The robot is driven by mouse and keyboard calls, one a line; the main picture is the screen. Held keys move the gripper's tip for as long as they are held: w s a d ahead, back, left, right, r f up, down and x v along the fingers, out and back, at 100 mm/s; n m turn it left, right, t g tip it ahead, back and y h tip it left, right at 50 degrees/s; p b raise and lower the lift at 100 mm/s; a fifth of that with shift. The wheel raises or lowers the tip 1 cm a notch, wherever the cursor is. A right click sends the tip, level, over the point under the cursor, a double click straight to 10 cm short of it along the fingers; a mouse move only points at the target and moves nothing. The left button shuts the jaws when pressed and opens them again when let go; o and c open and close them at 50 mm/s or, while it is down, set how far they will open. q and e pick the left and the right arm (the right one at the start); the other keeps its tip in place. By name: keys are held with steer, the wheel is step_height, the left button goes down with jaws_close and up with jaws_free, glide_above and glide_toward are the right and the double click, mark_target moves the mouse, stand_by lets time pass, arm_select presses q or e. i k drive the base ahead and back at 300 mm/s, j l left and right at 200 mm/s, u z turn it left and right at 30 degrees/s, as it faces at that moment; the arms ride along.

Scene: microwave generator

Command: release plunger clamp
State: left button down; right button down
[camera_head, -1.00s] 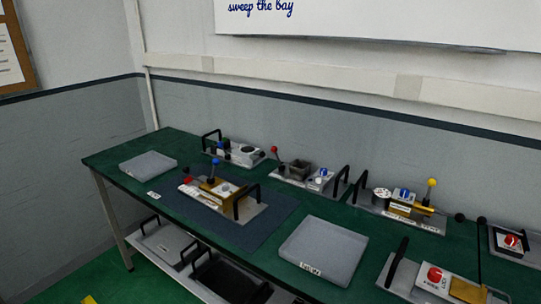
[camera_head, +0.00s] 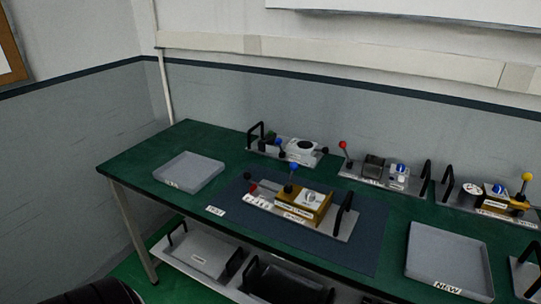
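A fixture plate (camera_head: 330,228) lies on the dark blue mat (camera_head: 350,255) in the middle of the green bench. It carries a brass-coloured block (camera_head: 316,208) with a silver round part (camera_head: 309,197) on top. I cannot tell which of these parts is the plunger clamp. Neither of my grippers is in view.
Grey trays flank the mat: one at left (camera_head: 190,170), one labelled NEW (camera_head: 447,258).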

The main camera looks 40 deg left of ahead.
mark_target(293, 167)
steer(key=k+j, duration=0.1)
steer(key=j, duration=0.3)
steer(key=k+j, duration=0.1)
steer(key=j, duration=0.35)
steer(key=k+j, duration=0.1)
steer(key=j, duration=0.3)
steer(key=k+j, duration=0.1)
steer(key=j, duration=0.35)
